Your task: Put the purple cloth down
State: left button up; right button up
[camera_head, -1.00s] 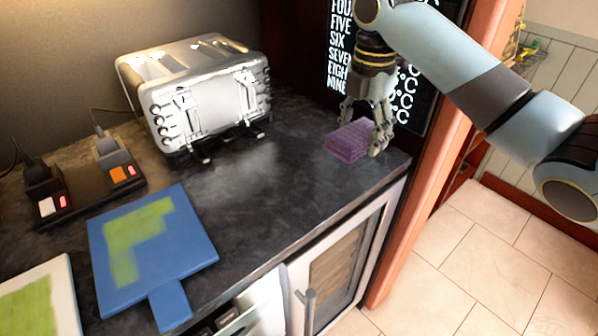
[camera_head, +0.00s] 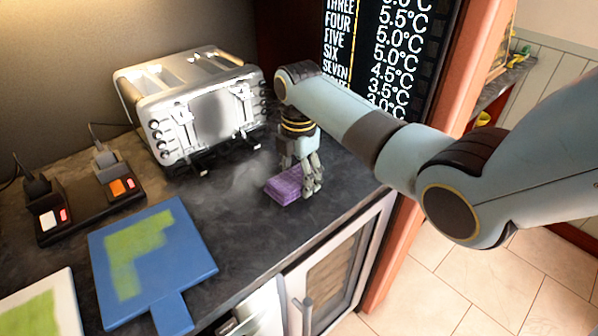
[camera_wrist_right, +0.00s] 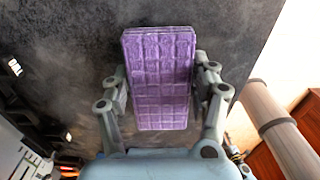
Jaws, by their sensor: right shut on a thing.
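The purple cloth (camera_head: 285,186) is a folded, ribbed block at the right part of the dark countertop. My right gripper (camera_head: 305,186) reaches down from above and is shut on it. In the right wrist view the cloth (camera_wrist_right: 160,75) sits between the two fingers of the right gripper (camera_wrist_right: 162,90), with its long part extending past the fingertips. The cloth is at or just above the counter; I cannot tell whether it touches. My left gripper is not in view.
A silver toaster (camera_head: 205,105) stands at the back, left of the cloth. A blue board with a green patch (camera_head: 150,250) lies front left. A black charger dock (camera_head: 90,205) is at the left. The dark countertop (camera_head: 235,215) is clear between the board and cloth.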

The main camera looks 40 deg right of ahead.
aim_at(297, 174)
jog(key=shift+f, duration=0.3)
jog(key=o, duration=1.5)
jog(key=shift+c, duration=0.2)
jog(key=shift+f+b, duration=0.1)
jog(key=shift+b, duration=0.75)
notch_tip(297, 174, up, 11)
jog(key=shift+w+a+r+b, duration=0.1)
jog(key=shift+a+b, duration=0.05)
jog(key=shift+b, duration=0.2)
